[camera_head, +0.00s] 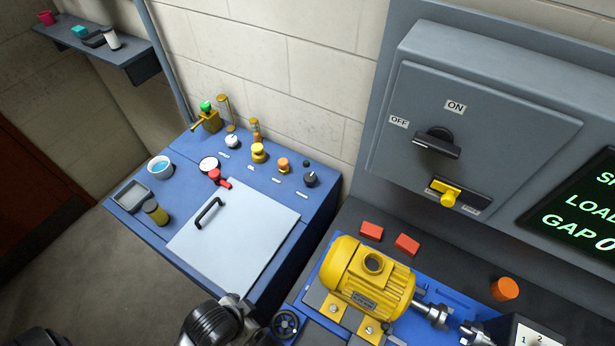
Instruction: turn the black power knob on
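The black power knob (437,142) sits on the front of a grey wall-mounted switch box (400,85). An OFF label (399,121) is to its upper left and an ON label (455,107) is above it. The knob's bar handle lies nearly sideways, its left end on the OFF side and its right end slightly lower. Neither gripper's fingers show, and nothing touches the knob. A black and grey arm part of mine shows at the bottom edge, left of centre, and a dark part shows in the bottom left corner.
A yellow switch (446,194) sits below the knob, beside a green-text display (585,213). A yellow motor (367,277) stands on the bench below, near two red blocks (406,245). A blue cabinet (320,215) with valves and small knobs is at left. The space before the knob is clear.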

